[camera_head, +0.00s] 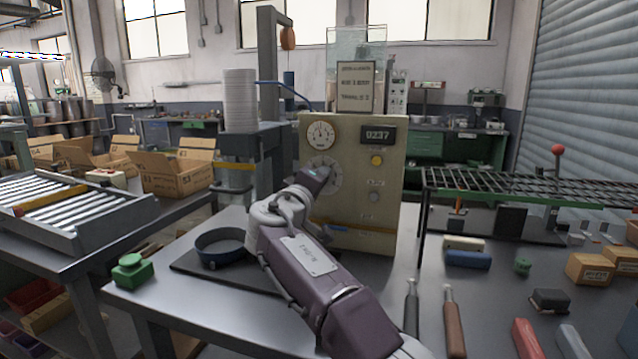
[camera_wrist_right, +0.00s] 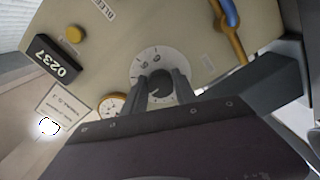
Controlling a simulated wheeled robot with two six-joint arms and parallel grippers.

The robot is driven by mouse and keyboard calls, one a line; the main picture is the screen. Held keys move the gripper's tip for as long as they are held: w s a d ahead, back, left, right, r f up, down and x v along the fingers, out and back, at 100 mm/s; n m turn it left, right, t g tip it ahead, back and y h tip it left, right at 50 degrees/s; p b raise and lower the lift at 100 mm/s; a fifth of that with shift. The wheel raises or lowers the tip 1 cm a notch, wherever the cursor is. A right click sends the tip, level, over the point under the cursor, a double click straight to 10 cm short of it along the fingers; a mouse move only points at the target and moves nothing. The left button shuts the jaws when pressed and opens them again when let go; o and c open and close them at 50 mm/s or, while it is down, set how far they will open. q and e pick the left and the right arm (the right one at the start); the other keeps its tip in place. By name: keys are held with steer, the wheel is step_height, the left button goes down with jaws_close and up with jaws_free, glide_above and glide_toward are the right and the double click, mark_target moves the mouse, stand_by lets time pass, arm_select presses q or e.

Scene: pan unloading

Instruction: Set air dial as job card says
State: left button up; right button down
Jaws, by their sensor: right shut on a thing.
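The air dial (camera_wrist_right: 160,82) is a dark knob on a round pale numbered plate, on the front of a beige control panel (camera_head: 376,220). My right gripper (camera_wrist_right: 161,88) is shut on the knob, one finger on each side. In the head view my right arm reaches the panel, and the gripper (camera_head: 318,178) covers part of the dial plate (camera_head: 334,176). The job card (camera_head: 356,86) stands in a frame on top of the panel; its lettering is too small to read surely. My left gripper is not in view.
A gauge (camera_head: 320,134), a display reading 0237 (camera_head: 378,135) and a yellow button (camera_head: 376,160) are on the panel. A blue-handled lever (camera_wrist_right: 230,14) sits near the dial. A dark round pan (camera_head: 221,247) lies on the mat left of my arm. A wire rack (camera_head: 530,187) stands right.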

steer(key=c, duration=1)
jaws_free()
steer(key=b+v, duration=0.2)
steer(key=v, duration=0.7)
